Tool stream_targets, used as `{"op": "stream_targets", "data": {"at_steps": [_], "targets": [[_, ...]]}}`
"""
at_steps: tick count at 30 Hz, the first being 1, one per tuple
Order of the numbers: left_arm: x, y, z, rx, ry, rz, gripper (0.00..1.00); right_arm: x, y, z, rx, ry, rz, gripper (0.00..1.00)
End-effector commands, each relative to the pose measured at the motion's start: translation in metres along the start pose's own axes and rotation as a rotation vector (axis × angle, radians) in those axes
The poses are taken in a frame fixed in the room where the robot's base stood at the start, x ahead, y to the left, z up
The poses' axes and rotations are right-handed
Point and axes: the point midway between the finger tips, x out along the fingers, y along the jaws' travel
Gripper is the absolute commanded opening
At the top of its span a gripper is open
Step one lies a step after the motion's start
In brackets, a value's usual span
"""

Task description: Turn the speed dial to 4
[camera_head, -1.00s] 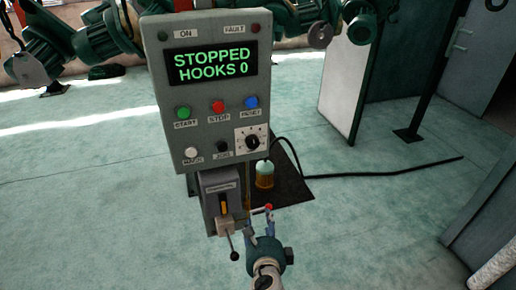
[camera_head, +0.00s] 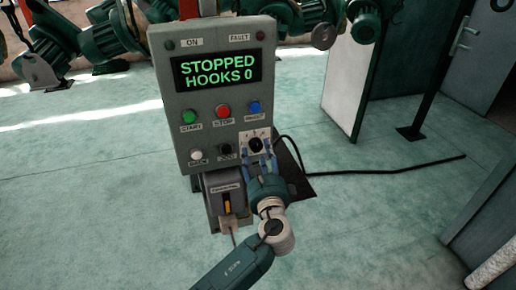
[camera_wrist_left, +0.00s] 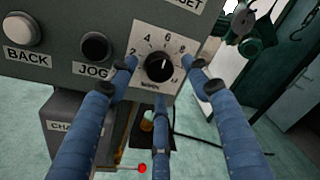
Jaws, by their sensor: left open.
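The speed dial is a black round knob (camera_head: 256,145) on a white numbered plate, low on the right of the grey control panel (camera_head: 180,110). In the left wrist view the knob (camera_wrist_left: 159,68) shows close up, with 2, 4, 6 and 8 around it. A small pale mark is on the knob, but which number it points to is unclear. My left gripper (camera_head: 259,161) is open just in front of the dial. Its blue fingers (camera_wrist_left: 160,80) reach left of, right of and below the knob; contact cannot be told. My right gripper is not in view.
The green START (camera_head: 189,116), red STOP (camera_head: 223,111) and blue (camera_head: 253,107) buttons sit above. The BACK (camera_wrist_left: 22,28) and JOG (camera_wrist_left: 95,46) buttons are left of the dial. The display (camera_head: 217,73) reads STOPPED HOOKS 0. A red-tipped rod (camera_wrist_left: 142,168) is below.

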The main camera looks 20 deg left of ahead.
Motion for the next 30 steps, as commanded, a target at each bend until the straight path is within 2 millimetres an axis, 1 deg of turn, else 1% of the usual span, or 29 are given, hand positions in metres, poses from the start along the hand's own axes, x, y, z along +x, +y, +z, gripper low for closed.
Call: {"op": "stream_targets", "data": {"at_steps": [1,3,6,14,17,18,21,30], "targets": [[0.006,-0.001,0.001,0.002,-0.001,0.000,0.49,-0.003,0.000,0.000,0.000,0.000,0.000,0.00],[0.012,0.000,0.001,0.001,0.000,0.001,0.49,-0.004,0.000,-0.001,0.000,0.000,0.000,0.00],[0.016,0.000,0.000,0.000,0.001,0.001,0.49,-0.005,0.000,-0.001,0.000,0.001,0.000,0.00],[0.017,0.001,-0.001,-0.001,0.001,0.001,0.49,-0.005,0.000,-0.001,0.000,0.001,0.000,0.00],[0.017,0.001,-0.001,-0.001,0.001,0.001,0.31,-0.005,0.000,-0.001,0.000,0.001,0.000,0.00],[0.017,0.001,-0.001,-0.001,0.001,0.001,0.23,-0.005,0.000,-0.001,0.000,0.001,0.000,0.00],[0.017,0.001,-0.001,-0.001,0.002,0.001,0.04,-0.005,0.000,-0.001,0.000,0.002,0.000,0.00],[0.016,0.001,-0.002,-0.004,0.003,0.001,0.04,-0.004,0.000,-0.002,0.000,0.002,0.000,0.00]]}}
